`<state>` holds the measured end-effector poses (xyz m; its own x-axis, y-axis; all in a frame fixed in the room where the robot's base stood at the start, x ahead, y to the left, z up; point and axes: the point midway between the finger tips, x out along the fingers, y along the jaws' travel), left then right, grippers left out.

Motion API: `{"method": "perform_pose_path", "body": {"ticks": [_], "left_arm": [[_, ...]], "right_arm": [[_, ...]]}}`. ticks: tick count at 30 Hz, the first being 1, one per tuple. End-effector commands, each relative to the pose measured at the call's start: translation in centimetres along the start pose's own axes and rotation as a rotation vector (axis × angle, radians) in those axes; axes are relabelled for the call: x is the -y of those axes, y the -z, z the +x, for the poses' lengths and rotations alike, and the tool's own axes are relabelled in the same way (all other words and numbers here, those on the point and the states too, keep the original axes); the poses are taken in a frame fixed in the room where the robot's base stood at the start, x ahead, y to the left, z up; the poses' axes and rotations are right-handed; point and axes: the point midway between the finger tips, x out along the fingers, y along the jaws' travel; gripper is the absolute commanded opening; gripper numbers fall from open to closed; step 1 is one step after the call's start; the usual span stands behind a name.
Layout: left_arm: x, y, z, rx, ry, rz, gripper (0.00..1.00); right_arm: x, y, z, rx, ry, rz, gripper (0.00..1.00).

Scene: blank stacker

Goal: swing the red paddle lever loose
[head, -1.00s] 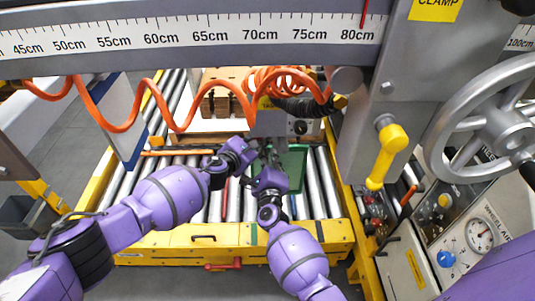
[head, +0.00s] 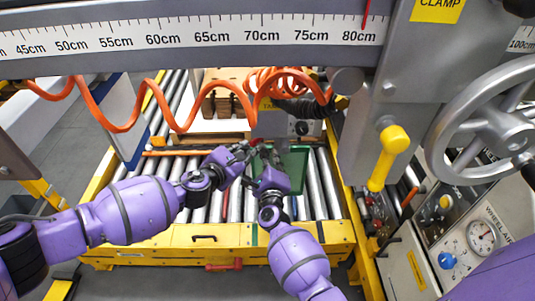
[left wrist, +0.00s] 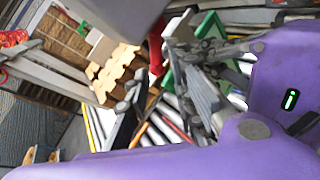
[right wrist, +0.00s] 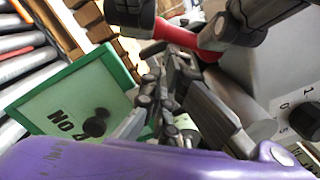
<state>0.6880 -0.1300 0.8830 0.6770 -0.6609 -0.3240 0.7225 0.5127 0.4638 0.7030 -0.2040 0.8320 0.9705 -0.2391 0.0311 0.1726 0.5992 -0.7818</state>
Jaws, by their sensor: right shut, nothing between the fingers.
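The red paddle lever (right wrist: 178,36) shows as a red bar at the top of the right wrist view, partly hidden by dark gripper parts. In the left wrist view a red piece (left wrist: 156,48) stands beyond the space between my left fingers. My left gripper (head: 250,148) is close to the lever, its fingers (left wrist: 160,100) apart; I cannot tell whether it touches. My right gripper (head: 265,152) is just right of it, over the green-framed panel. Its fingers (right wrist: 160,90) are together and empty, below the red bar. In the head view the lever is hidden by the grippers.
The green-framed panel (right wrist: 70,100) lies on the rollers (head: 325,185) in the yellow-framed conveyor (head: 170,237). A grey box with a dial (right wrist: 287,112) is close to my right gripper. An orange coiled hose (head: 180,125) hangs overhead. Wooden blocks (head: 222,95) stand behind.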

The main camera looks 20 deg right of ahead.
Motion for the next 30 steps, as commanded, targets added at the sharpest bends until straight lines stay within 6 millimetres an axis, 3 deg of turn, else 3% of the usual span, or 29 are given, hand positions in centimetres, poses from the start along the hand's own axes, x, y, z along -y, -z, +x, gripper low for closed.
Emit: {"method": "perform_pose_path", "body": {"ticks": [5, 10, 13, 21, 30], "left_arm": [[0.1, 1.9, -0.6, -0.022, -0.039, -0.116, 0.22], [1.0, 7.0, -2.0, -0.073, -0.135, -0.444, 0.22], [4.2, 9.4, -3.4, -0.092, -0.153, -0.719, 0.22], [13.6, 12.7, -8.4, -0.107, -0.184, -1.507, 0.22], [19.7, 17.0, -16.1, -0.063, -0.359, -2.346, 0.22]], "right_arm": [[0.0, 0.1, 0.0, -0.001, 0.0, 0.0, 0.0], [0.0, 0.1, 0.0, -0.001, 0.0, 0.0, 0.0], [0.0, 0.1, 0.0, -0.001, 0.0, 0.0, 0.0], [0.0, 0.1, 0.0, -0.001, 0.0, 0.0, 0.0], [0.0, 0.1, 0.0, -0.001, 0.0, 0.0, 0.0]]}}
